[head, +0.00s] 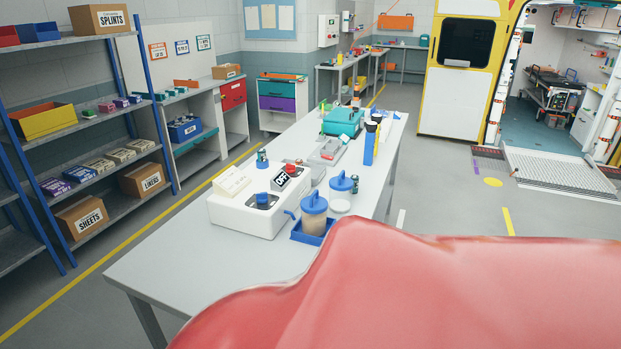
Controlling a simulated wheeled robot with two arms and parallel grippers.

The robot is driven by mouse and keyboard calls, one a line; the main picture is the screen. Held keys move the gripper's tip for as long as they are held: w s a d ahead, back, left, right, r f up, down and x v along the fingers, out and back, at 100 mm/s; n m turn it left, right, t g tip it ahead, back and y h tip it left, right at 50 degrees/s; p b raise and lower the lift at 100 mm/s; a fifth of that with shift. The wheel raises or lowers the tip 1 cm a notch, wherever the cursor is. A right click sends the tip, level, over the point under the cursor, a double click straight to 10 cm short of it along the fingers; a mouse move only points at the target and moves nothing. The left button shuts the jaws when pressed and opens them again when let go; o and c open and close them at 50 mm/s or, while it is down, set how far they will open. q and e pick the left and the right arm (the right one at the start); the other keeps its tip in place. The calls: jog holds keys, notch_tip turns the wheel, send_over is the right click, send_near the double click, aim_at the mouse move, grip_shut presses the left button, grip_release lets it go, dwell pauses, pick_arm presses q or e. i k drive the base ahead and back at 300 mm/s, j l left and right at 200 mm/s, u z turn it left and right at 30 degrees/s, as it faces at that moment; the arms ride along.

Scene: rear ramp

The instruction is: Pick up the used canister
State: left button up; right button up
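A clear canister with a blue lid and cloudy beige contents (314,222) stands upright in a small blue tray (298,235) on the long white table. It looks like the used one. A second blue-lidded canister (342,187) stands just behind it to the right; its contents are hard to make out. Neither of my grippers is in view.
A large glossy red shape (450,300) fills the bottom right and hides the table's near right part; I cannot tell what it is. A teal case (343,121) stands farther back on the long table (165,265). The table's near left end is bare. Shelves (85,120) line the left.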

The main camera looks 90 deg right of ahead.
aim_at(313, 207)
jog(key=i+z, duration=0.1)
jog(key=z, duration=2.6)
jog(key=j, duration=0.5)
jog(key=i+j+u, duration=0.1)
jog(key=j, duration=0.35)
jog(key=i+j, duration=0.1)
jog(key=j, duration=0.4)
jog(key=i+j, duration=0.1)
jog(key=j, duration=0.35)
jog(key=k+u, duration=0.05)
